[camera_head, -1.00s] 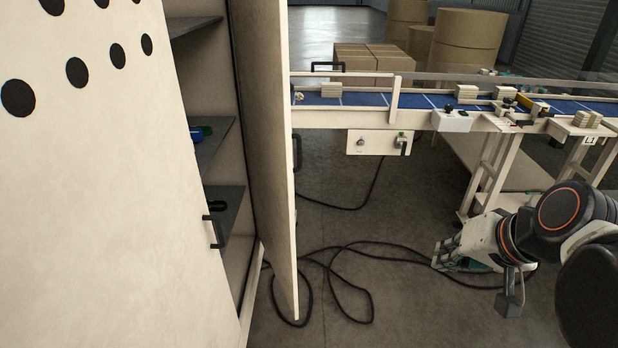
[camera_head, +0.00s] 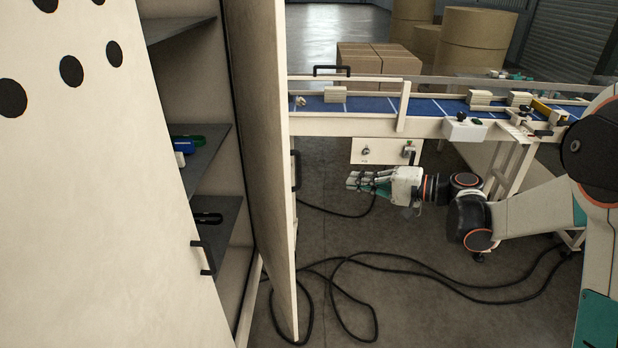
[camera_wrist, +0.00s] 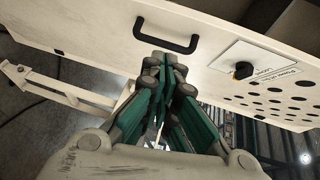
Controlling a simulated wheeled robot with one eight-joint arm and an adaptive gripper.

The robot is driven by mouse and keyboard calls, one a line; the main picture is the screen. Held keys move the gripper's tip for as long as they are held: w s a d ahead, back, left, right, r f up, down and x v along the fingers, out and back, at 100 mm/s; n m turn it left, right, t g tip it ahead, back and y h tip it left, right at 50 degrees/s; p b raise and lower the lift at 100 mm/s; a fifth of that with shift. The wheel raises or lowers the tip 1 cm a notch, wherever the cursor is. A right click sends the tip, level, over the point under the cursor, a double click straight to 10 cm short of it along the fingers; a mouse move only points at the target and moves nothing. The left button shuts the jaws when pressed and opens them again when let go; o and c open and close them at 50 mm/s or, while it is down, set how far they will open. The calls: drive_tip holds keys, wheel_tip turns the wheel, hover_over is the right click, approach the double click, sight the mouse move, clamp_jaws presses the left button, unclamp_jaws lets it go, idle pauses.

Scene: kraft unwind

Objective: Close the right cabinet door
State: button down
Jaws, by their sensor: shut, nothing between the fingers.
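The right cabinet door (camera_head: 264,170) stands open, seen nearly edge-on in the head view. Its black handle (camera_head: 296,170) is on the side facing my gripper. My gripper (camera_head: 353,181) is to the right of the door, apart from it, with fingers pointing left towards it. In the wrist view, the door's outer face (camera_wrist: 105,25) fills the upper part, with the black handle (camera_wrist: 167,36) just beyond my fingers (camera_wrist: 166,66). The fingers are together and empty. They do not appear to touch the handle.
The left cabinet door (camera_head: 90,190) fills the left foreground. Dark shelves (camera_head: 212,155) with small items show inside the cabinet. A conveyor (camera_head: 370,104) with a control box (camera_head: 386,151) runs behind my gripper. Black cables (camera_head: 400,260) lie on the floor.

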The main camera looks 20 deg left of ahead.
drive_tip(key=a+f+g+y+b, duration=0.1)
drive_tip(key=a+f+y+b, duration=0.1)
drive_tip(key=a, duration=1.2)
drive_tip(key=shift+f+b, duration=0.15)
drive_tip(key=shift+b, duration=0.5)
drive_tip(key=s+a, duration=0.5)
drive_tip(key=a, duration=0.4)
drive_tip(key=s+a, duration=0.6)
drive_tip(key=a, duration=0.3)
drive_tip(key=shift+b, duration=0.35)
drive_tip(key=shift+d, duration=0.1)
